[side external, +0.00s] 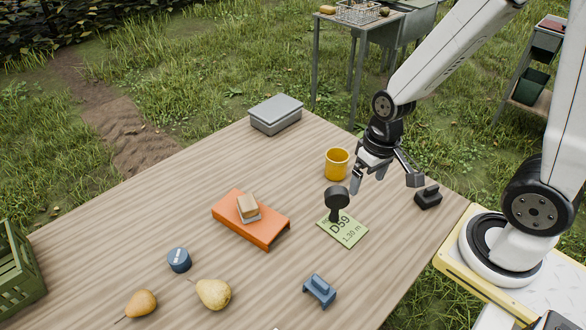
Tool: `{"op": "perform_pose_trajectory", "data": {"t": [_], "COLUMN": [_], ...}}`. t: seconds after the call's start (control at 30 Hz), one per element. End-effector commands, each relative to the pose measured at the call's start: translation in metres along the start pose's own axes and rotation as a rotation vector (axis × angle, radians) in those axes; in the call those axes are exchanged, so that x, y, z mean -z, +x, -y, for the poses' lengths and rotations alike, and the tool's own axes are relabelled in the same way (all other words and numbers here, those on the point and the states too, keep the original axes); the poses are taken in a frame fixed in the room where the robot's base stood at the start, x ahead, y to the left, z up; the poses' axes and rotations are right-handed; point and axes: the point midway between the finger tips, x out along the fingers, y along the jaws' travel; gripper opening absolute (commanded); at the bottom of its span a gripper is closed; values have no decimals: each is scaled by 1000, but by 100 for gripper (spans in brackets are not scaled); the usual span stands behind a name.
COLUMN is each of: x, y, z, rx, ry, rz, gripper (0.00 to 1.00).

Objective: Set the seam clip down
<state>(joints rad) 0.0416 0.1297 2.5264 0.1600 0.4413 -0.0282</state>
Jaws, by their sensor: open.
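My gripper (386,182) is open, with nothing between its fingers. It hangs above the right part of the wooden table, beyond the green card. A small blue clip-like piece (320,291) sits on the table near the front right, well apart from my gripper. A small black block (428,198) with a raised top lies near the table's right edge, close to my right finger. I cannot tell for sure which of these two is the seam clip.
A green card (350,235) marked D59 has a black knobbed tool (337,198) at its edge.

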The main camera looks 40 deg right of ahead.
Motion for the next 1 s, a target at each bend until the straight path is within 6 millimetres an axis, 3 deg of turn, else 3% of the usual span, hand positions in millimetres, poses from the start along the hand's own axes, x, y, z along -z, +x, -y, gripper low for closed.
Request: {"op": "perform_pose_trajectory", "data": {"t": [0.1,0.3,1.0], "x": [11,18,19], "y": [-16,-28,-29], "z": [2,4,4], "rx": [-29,-50,-52], "ry": [-91,-160,-165], "rz": [-104,-181,-185], "gripper": [100,100,100]}}
